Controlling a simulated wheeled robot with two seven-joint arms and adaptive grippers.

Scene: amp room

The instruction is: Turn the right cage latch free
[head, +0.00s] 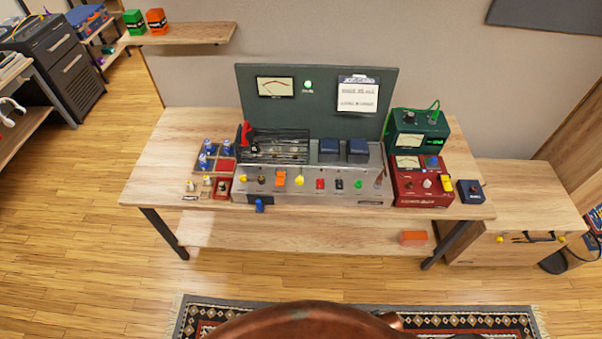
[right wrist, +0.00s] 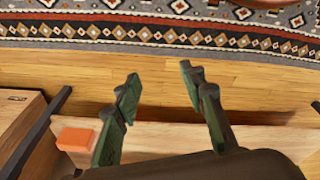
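A dark wire cage (head: 277,150) sits on the left part of the grey amp chassis (head: 330,190) on the wooden bench. A red lever-like piece (head: 246,136) stands at the cage's left end. The right cage latch is too small to make out in the head view. My right gripper (right wrist: 160,74) shows only in the right wrist view. Its two green fingers are apart with nothing between them, above the floor and near the lower shelf, away from the cage. My left gripper is not in view.
A red meter box (head: 422,182) and a green meter box (head: 418,132) stand at the bench's right. An orange block (right wrist: 75,139) lies on the lower shelf. A patterned rug (head: 455,318) covers the floor in front.

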